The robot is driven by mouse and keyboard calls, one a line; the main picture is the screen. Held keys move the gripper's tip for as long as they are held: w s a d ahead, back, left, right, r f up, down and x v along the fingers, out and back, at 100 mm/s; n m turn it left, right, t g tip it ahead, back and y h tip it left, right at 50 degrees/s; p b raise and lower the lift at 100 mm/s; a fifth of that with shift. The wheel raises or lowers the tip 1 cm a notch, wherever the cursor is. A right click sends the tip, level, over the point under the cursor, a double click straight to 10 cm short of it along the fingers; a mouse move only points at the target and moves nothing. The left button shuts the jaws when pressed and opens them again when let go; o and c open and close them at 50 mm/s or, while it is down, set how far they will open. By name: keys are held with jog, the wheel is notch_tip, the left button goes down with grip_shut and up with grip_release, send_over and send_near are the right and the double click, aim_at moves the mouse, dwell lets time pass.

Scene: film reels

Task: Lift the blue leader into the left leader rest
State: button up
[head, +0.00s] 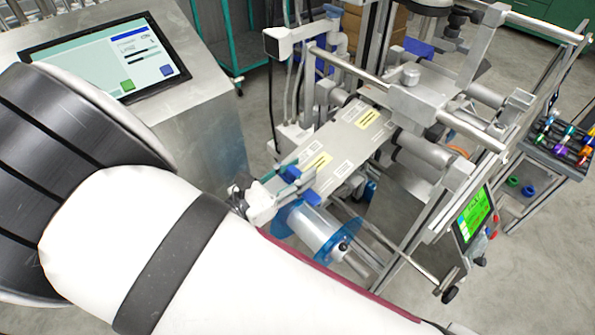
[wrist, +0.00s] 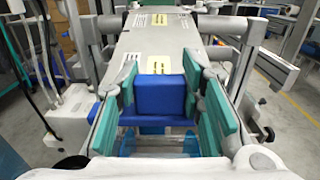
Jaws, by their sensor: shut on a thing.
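My gripper (wrist: 168,98) shows in the wrist view with a teal-padded finger on each side of the blue leader (wrist: 160,93), a blue block, and is shut on it. The leader is at the near end of a grey labelled web (wrist: 158,45); I cannot tell whether it touches the web. In the head view my gripper (head: 272,196) is at the web's lower left end, above a pale roll with clear blue flanges (head: 315,230). My arm hides part of this area. I cannot pick out the left leader rest with certainty.
The machine's metal frame and rollers (head: 425,150) stand to the right. A green-lit panel (head: 474,217) is at its front right. A touchscreen console (head: 110,60) stands at the back left. A rack of coloured items (head: 565,140) is at the far right.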

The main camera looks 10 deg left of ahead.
notch_tip(320, 180, up, 6)
jog(key=s+a+p, duration=0.2)
jog(key=p, duration=0.2)
jog(key=shift+s+p, duration=0.25)
jog(key=shift+p, duration=0.15)
dwell(0.7)
jog(key=s+a+r+p, duration=0.2)
jog(key=s+r+p, duration=0.1)
jog(key=r+p, duration=0.2)
notch_tip(320, 180, up, 2)
jog(key=shift+a+r+p, duration=0.15)
jog(key=shift+a+p, duration=0.05)
jog(key=shift+p, duration=0.1)
dwell(1.5)
jog(key=w+d+f+b, duration=0.2)
jog(key=w+d+f, duration=0.2)
jog(key=w+d, duration=0.3)
jog(key=shift+w+b, duration=0.4)
jog(key=shift+w, duration=0.5)
dwell(1.7)
dwell(0.4)
